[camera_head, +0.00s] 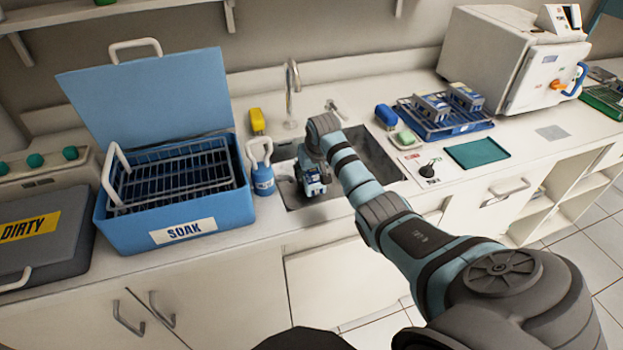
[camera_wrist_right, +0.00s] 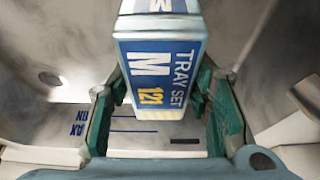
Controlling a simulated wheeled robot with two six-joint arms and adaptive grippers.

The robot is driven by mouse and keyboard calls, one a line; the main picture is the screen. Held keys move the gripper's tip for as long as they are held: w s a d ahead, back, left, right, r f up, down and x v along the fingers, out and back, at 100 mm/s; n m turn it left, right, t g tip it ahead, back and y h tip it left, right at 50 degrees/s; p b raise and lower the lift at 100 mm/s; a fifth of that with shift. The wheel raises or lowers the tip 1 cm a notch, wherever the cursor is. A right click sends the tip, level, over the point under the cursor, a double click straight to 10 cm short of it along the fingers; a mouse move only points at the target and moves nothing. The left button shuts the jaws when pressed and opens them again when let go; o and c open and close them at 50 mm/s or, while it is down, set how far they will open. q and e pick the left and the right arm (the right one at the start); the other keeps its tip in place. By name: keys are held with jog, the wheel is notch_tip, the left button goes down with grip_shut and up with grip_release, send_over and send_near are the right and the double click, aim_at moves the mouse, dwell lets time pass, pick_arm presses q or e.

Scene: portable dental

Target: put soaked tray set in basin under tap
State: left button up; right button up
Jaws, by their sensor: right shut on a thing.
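The tray set (camera_wrist_right: 155,80) is a white and blue block labelled "TRAY SET M 121" in the right wrist view. My right gripper (camera_wrist_right: 158,108) has its green fingers on both sides of it and is shut on it. In the head view the right gripper (camera_head: 312,180) reaches down into the left part of the grey basin (camera_head: 375,160), below the tap (camera_head: 291,90). The basin walls and floor also surround the tray set in the right wrist view (camera_wrist_right: 50,50). Whether the tray set touches the floor is unclear. My left gripper is out of view.
A blue SOAK box (camera_head: 183,230) with raised lid and wire basket stands left of the basin.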

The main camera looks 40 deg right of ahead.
jog(key=shift+s+f, duration=0.15)
jog(key=shift+f, duration=0.55)
jog(key=shift+s, duration=0.1)
jog(key=shift+a+f, duration=0.1)
jog(key=o, duration=1.4)
jog(key=shift+c, duration=0.2)
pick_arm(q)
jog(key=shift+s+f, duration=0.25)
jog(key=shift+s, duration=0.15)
pick_arm(e)
jog(key=p+v, duration=0.3)
jog(key=v, duration=0.8)
jog(key=shift+r+p, duration=0.2)
jog(key=shift+p, duration=0.1)
jog(key=shift+s+r, duration=0.15)
jog(key=shift+r, duration=0.3)
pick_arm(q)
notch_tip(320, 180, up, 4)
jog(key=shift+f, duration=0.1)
